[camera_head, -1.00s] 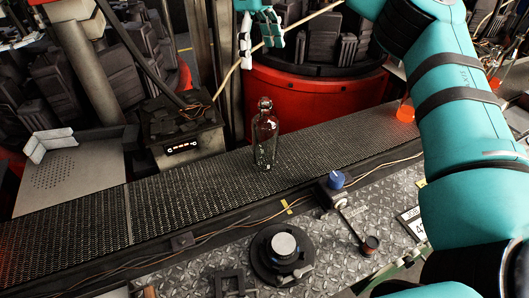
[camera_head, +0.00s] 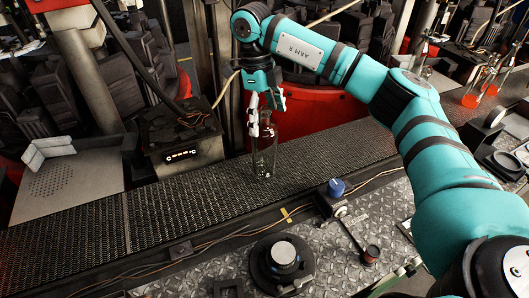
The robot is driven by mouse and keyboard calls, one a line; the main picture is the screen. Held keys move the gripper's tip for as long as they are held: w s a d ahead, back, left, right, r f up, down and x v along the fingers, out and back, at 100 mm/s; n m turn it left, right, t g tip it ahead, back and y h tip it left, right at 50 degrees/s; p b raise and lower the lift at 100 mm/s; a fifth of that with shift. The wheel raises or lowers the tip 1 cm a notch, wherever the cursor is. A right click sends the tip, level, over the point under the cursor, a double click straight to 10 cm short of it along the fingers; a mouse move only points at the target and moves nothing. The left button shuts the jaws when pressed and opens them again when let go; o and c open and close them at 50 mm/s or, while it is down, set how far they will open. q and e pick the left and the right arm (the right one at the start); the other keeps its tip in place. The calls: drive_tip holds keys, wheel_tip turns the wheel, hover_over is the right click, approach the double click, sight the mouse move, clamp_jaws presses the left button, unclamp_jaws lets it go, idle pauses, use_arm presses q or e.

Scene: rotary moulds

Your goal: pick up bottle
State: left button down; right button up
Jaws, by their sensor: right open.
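A clear glass bottle (camera_head: 264,161) stands upright on the dark mesh conveyor (camera_head: 180,205), near the middle of the head view. My right gripper (camera_head: 263,124) points down at the bottle's top, with its pale fingers open. The fingers and the gripper body hide the bottle's neck and stopper. I cannot tell whether the fingers touch the glass. My left gripper is out of view.
Behind the conveyor stand a red rotary mould base (camera_head: 335,110) and a dark box with lit indicators (camera_head: 180,140). In front, a metal ledge carries a blue knob (camera_head: 336,187) and a round black fixture (camera_head: 283,256). Glowing orange-based bottles (camera_head: 470,100) stand at the right.

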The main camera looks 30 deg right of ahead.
sight(264, 144)
drive_tip(key=shift+d+f, duration=0.15)
drive_tip(key=shift+f, duration=1.3)
drive_tip(key=shift+r, duration=0.1)
drive_tip(key=c, duration=1.8)
